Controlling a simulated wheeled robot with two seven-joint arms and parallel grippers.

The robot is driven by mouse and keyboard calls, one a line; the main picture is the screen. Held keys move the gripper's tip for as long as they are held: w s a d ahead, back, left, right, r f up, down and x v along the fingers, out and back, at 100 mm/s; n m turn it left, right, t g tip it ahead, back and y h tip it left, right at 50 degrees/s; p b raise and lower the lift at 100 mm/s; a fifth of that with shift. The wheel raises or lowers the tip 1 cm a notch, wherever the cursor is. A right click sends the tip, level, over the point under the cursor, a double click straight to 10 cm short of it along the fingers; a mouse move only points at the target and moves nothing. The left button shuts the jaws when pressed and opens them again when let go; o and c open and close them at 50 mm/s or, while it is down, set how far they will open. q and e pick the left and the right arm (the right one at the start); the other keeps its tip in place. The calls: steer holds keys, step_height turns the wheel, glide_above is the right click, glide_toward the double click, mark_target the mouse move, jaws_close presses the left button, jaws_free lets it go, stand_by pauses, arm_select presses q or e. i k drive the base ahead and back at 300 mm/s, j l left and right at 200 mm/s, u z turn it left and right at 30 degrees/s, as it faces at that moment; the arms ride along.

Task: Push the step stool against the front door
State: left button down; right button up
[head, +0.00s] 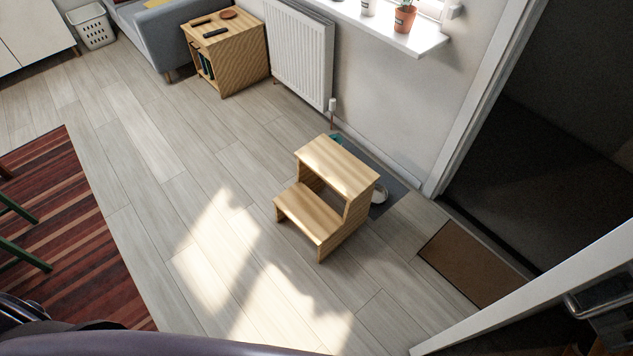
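The wooden step stool (337,166) has two steps and stands upright on the plank floor, right of the picture's middle. Its lower step (309,213) faces the lower left. The front door (540,295) appears as a white-edged panel at the lower right, with a metal handle (598,300). It stands open beside a dark doorway (545,140). A clear stretch of floor and a brown doormat (470,263) lie between the stool and the door.
A grey mat (392,190) with a pale item on it lies behind the stool by the wall. A radiator (300,55) and a wooden side table (226,52) stand farther back. A striped rug (75,230) with green chair legs is at left. The sunlit middle floor is free.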

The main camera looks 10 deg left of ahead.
mark_target(322, 161)
steer(key=i+j+z, duration=0.15)
steer(key=z, duration=0.15)
steer(key=j+z, duration=0.3)
steer(key=i+j+z, duration=0.15)
steer(key=j+z, duration=0.15)
